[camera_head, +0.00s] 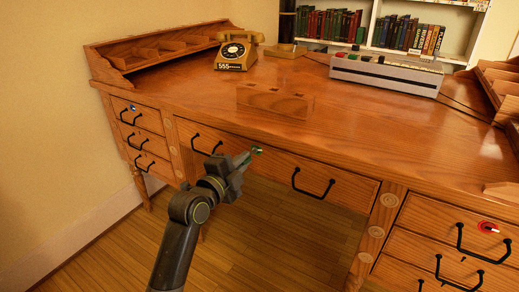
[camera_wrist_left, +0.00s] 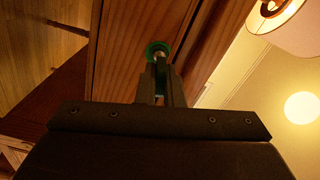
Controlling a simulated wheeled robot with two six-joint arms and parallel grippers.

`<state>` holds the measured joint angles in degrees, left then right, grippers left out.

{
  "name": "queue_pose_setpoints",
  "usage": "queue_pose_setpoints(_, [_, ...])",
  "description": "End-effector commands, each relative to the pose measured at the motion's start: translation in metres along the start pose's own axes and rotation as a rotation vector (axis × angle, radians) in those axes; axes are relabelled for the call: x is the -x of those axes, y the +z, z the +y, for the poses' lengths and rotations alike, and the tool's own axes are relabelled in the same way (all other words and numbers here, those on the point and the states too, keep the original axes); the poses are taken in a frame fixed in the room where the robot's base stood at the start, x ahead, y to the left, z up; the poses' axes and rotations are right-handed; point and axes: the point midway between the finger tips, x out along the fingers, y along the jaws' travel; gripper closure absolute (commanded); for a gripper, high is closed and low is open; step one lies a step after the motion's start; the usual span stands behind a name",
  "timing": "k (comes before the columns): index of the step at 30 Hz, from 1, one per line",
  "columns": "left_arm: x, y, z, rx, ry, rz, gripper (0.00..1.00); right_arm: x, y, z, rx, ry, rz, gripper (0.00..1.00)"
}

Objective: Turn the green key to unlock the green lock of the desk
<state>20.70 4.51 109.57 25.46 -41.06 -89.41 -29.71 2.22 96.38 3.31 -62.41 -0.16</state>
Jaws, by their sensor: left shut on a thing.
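The wooden desk (camera_head: 340,125) has a wide middle drawer (camera_head: 280,170) with two black handles. The green lock (camera_head: 257,151) is on this drawer's front, between the handles. It also shows in the left wrist view as a green ring (camera_wrist_left: 157,49). My left gripper (camera_head: 246,160) is at the lock, its fingers pointing at it. In the left wrist view its fingers (camera_wrist_left: 161,80) are shut just in front of the green ring. A small metallic piece, seemingly the green key (camera_wrist_left: 160,55), shows between the fingertips and the ring. The fingers hide most of it. My right gripper is not in view.
A blue lock (camera_head: 132,107) is on the upper left drawer and a red lock (camera_head: 488,227) on the upper right drawer. A wooden block (camera_head: 275,102), a telephone (camera_head: 237,52) and a grey device (camera_head: 387,74) stand on the desk top.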

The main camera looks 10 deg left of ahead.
Motion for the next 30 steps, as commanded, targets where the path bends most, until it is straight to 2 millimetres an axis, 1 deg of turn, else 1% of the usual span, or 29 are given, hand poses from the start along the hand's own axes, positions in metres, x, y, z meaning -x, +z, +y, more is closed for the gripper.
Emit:
queue_pose_setpoints(1, [0.000, -0.001, -0.005, -0.006, -0.011, 0.001, 1.00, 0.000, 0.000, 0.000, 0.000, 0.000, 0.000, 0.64])
queue_pose_setpoints(8, [0.000, -0.001, -0.005, -0.007, -0.012, 0.001, 1.00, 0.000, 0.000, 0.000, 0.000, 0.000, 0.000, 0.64])
queue_pose_setpoints(11, [0.000, -0.001, -0.003, -0.030, -0.012, 0.002, 1.00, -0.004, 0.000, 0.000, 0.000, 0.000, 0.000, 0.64])
queue_pose_setpoints(23, [0.000, -0.001, -0.003, -0.210, -0.014, 0.001, 1.00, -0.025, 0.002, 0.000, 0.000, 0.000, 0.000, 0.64])
queue_pose_setpoints(29, [0.000, -0.001, -0.005, -0.215, -0.012, 0.001, 1.00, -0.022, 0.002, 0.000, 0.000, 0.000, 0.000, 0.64])
queue_pose_setpoints(30, [0.000, -0.001, -0.005, -0.215, -0.013, 0.001, 0.91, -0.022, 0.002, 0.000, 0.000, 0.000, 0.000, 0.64])
